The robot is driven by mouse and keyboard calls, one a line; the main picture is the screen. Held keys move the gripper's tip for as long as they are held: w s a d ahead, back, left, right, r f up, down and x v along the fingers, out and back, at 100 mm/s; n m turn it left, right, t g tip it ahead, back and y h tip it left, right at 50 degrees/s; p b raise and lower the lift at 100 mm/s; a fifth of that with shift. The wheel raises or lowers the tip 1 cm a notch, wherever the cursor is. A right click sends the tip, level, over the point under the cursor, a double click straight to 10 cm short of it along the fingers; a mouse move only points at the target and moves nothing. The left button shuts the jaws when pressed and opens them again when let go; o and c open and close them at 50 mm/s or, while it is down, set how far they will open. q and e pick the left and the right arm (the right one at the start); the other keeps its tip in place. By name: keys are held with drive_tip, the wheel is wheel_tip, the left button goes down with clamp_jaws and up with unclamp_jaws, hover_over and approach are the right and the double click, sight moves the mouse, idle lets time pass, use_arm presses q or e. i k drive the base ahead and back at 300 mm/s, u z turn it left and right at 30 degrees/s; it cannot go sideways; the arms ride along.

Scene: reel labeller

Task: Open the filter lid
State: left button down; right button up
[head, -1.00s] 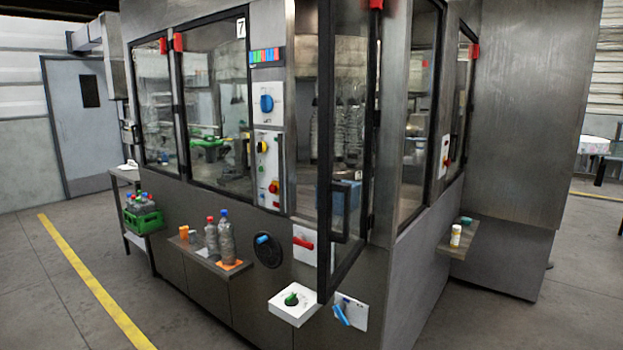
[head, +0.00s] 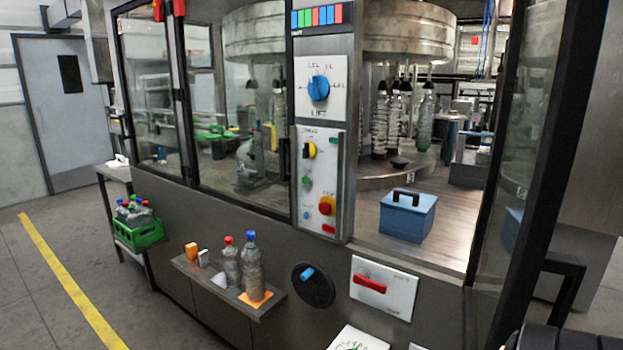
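A round black cover (head: 322,292) with a blue handle (head: 306,274) sits flat on the dark front panel of the machine, below the control column. It looks like the filter lid, and it appears closed. I see no readable label on it. Neither of my grippers shows in the head view. A dark part at the bottom right corner may belong to my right arm, but no fingers show there.
A glass door (head: 548,130) stands open at right, its black handle jutting out. A shelf (head: 215,283) with bottles sticks out left of the cover. A red-handled plate (head: 384,289) is to its right, a white box (head: 357,341) below. A blue box (head: 407,218) sits inside.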

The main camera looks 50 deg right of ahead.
sight(422, 204)
drive_tip(key=z, duration=0.35)
drive_tip(key=i, duration=1.4)
drive_tip(key=z, duration=1.05)
